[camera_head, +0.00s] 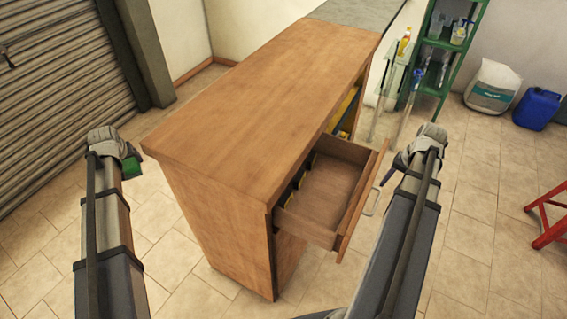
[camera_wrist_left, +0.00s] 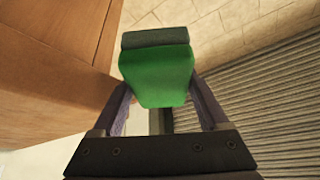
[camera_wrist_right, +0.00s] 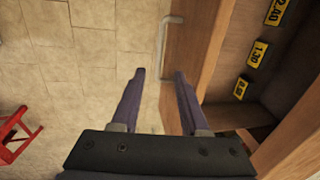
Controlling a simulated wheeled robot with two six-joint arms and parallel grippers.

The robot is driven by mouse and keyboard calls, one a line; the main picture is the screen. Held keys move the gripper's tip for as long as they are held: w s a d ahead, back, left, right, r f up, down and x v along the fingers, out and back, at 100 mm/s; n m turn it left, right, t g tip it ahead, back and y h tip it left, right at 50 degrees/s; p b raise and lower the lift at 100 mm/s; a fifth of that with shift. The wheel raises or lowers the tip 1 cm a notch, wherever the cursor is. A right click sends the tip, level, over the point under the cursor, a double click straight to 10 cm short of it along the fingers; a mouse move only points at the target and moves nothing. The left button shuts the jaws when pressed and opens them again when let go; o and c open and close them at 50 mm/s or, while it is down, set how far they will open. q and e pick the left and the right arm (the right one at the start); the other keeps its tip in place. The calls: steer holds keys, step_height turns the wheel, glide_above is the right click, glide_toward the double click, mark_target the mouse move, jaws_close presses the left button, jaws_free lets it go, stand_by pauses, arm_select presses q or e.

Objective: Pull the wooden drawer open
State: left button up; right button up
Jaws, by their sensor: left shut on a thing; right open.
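The wooden drawer (camera_head: 322,197) stands pulled out from the right side of the wooden cabinet (camera_head: 262,110), and its empty inside shows. Its metal handle (camera_head: 371,202) is on the drawer front; the handle also shows in the right wrist view (camera_wrist_right: 170,45). My right gripper (camera_head: 398,165) is open beside the drawer front. My left gripper (camera_head: 128,165) is shut on a green object with a grey end (camera_wrist_left: 157,75), left of the cabinet and away from the drawer.
Yellow price tags (camera_wrist_right: 258,54) line the cabinet side by the drawer. A green shelf (camera_head: 440,55) with bottles, a white sack (camera_head: 493,88) and a blue canister (camera_head: 536,108) stand at the back right. A red stand (camera_head: 550,215) is at the right. Tiled floor between is clear.

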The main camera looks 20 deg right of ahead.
arm_select(q)
steer(key=shift+r+p, duration=0.9)
steer(key=shift+r, duration=0.6)
arm_select(e)
steer(key=shift+s+d+r, duration=0.1)
steer(key=shift+r, duration=0.65)
steer(key=shift+s+d+r, duration=0.1)
steer(key=shift+r, duration=0.65)
